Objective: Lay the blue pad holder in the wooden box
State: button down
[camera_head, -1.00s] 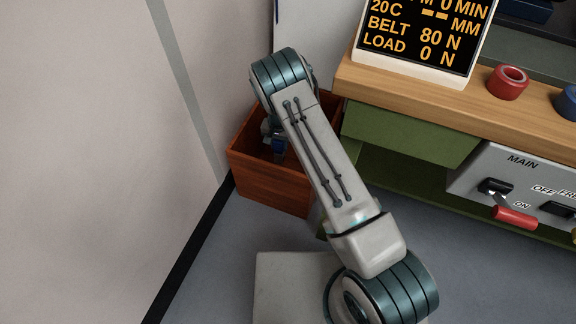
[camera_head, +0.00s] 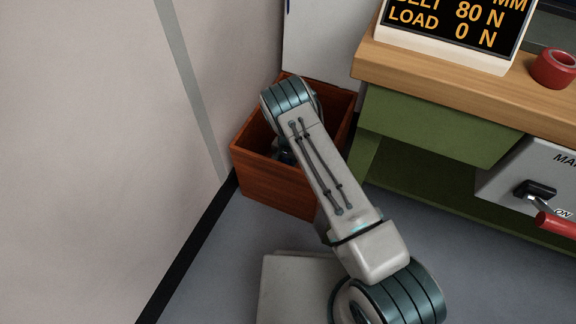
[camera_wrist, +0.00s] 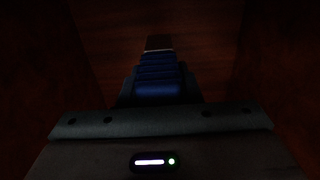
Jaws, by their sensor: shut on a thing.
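The wooden box (camera_head: 270,188) stands on the floor between the wall and the bench, with its open top facing up. My arm reaches over its rim and my gripper (camera_head: 284,155) is down inside it, mostly hidden by the arm and the front wall. In the wrist view, the blue pad holder (camera_wrist: 157,76) is between the fingers of my gripper (camera_wrist: 158,92), which is shut on it. A dark strip with a light edge shows at the holder's far end. The box's inside is very dark, so I cannot tell whether the holder touches the bottom.
The pale wall (camera_head: 90,150) is close on the left of the box. The wooden bench top (camera_head: 450,88), with a display (camera_head: 455,30) and a red ring (camera_head: 555,68), is on the right. Under it are a green panel (camera_head: 430,125) and a grey switch panel (camera_head: 510,180).

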jog(key=shift+f, duration=0.7)
jog(key=shift+f, duration=0.1)
jog(key=shift+f+b, duration=0.4)
jog(key=shift+b, duration=0.15)
jog(key=shift+f, duration=0.15)
jog(key=c, duration=1)
grip_release()
jog(key=shift+c, duration=0.2)
notch_tip(320, 180, up, 13)
jog(key=p, duration=0.5)
